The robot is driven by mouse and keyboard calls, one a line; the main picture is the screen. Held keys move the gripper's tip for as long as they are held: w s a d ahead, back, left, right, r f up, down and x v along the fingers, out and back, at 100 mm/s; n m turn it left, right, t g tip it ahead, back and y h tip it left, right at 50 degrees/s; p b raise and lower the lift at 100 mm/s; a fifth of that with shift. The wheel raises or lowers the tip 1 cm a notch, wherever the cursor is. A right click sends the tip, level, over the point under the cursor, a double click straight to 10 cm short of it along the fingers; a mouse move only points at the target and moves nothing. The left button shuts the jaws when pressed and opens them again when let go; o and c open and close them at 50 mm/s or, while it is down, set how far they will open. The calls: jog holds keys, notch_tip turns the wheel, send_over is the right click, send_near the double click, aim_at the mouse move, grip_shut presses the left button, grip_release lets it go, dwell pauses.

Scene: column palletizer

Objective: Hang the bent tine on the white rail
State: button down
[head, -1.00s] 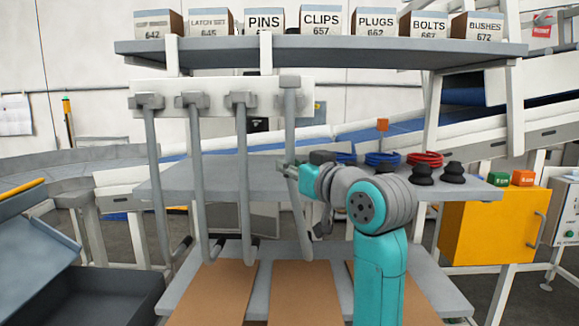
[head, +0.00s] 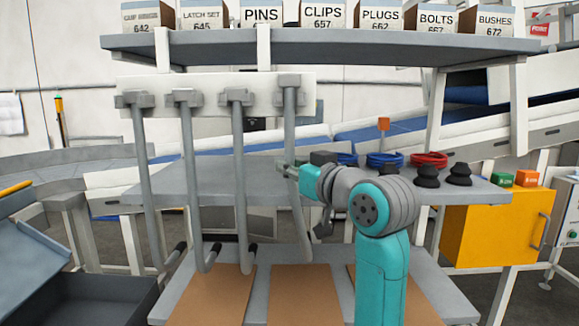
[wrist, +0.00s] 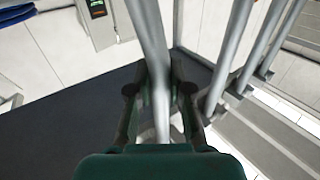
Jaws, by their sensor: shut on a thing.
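The white rail (head: 213,90) runs across the upper left of the head view, with several grey tines along it. My gripper (head: 284,170) is shut on the bent tine (head: 290,122), a long grey bar under the rail's right end. Its grey top piece (head: 290,80) overlaps the rail and sits a little higher than the tops of the other tines. I cannot tell whether it touches the rail. Its lower part is partly hidden behind my gripper. In the wrist view, the bar (wrist: 150,35) passes between both fingers (wrist: 160,92).
Three straight tines (head: 240,170) hang to the left, the nearest a short gap away. A grey shelf (head: 310,45) with labelled boxes is above the rail. A grey table (head: 190,180) lies behind the tines, with coloured rings and black cups on its right.

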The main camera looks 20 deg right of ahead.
jog(key=shift+s+f, duration=0.1)
jog(key=shift+f, duration=1.05)
jog(key=c, duration=1)
grip_release()
jog(key=shift+f, duration=0.1)
jog(key=shift+s, duration=0.1)
jog(key=v, duration=1.2)
